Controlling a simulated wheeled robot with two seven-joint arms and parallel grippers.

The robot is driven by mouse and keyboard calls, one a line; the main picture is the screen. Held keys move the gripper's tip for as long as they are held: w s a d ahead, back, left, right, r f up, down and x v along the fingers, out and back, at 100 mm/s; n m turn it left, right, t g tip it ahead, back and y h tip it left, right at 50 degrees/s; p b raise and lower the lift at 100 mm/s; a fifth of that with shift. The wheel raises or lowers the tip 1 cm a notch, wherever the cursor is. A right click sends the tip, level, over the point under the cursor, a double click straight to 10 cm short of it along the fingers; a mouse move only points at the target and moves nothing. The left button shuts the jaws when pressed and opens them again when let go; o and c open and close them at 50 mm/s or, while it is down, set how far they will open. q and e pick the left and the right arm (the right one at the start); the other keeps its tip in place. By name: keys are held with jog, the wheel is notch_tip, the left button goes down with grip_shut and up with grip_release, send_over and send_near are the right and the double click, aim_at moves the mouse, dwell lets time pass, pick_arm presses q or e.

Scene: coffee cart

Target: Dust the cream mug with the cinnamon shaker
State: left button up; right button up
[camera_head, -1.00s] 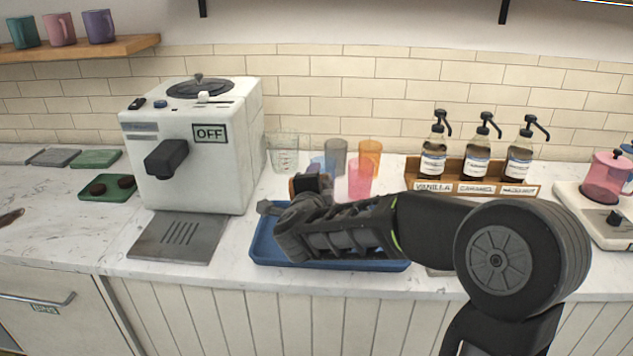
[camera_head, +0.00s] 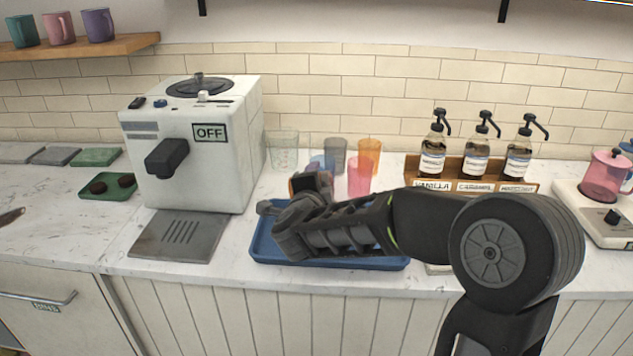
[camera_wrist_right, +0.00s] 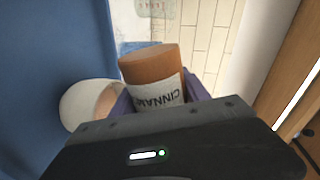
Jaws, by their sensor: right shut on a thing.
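My right gripper (camera_wrist_right: 155,100) is shut on the cinnamon shaker (camera_wrist_right: 152,68), a brown cylinder with a white label reading "CINNAM". In the head view the shaker (camera_head: 312,182) shows as a small brown patch at the end of my right arm, above the back of the blue tray (camera_head: 262,246). The cream mug (camera_wrist_right: 68,106) shows in the right wrist view just left of the shaker, with brownish contents visible inside. The gripper covers part of it. In the head view I cannot make out the mug behind my right gripper (camera_head: 290,215). My left gripper is out of view.
Clear, grey, orange and pink cups (camera_head: 359,177) stand just behind the tray. A white coffee machine (camera_head: 190,150) marked OFF is to the left, with a grey drip plate (camera_head: 180,237). A syrup rack (camera_head: 475,186) with pump bottles is to the right.

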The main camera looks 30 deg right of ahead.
jog(key=shift+r, duration=0.15)
jog(key=shift+r+n+p, duration=0.15)
jog(key=shift+n+p, duration=0.35)
jog(key=shift+p, duration=0.25)
jog(key=shift+s+d+r+n+g+h+p, duration=0.15)
jog(key=shift+n+g+h+p, duration=0.15)
jog(key=shift+n+p, duration=0.25)
jog(key=shift+r+n+p, duration=0.1)
jog(key=shift+n+p, duration=0.15)
jog(key=shift+p, duration=0.2)
jog(key=shift+s+d+r+n+h+p, duration=0.15)
jog(key=shift+r+n+h+p, duration=0.2)
jog(key=shift+n+p, duration=0.35)
dwell(0.6)
jog(key=shift+d+n+p, duration=0.1)
jog(key=shift+n+p, duration=0.2)
jog(key=shift+p, duration=0.05)
jog(key=shift+s+d+h, duration=0.1)
jog(key=shift+h, duration=0.15)
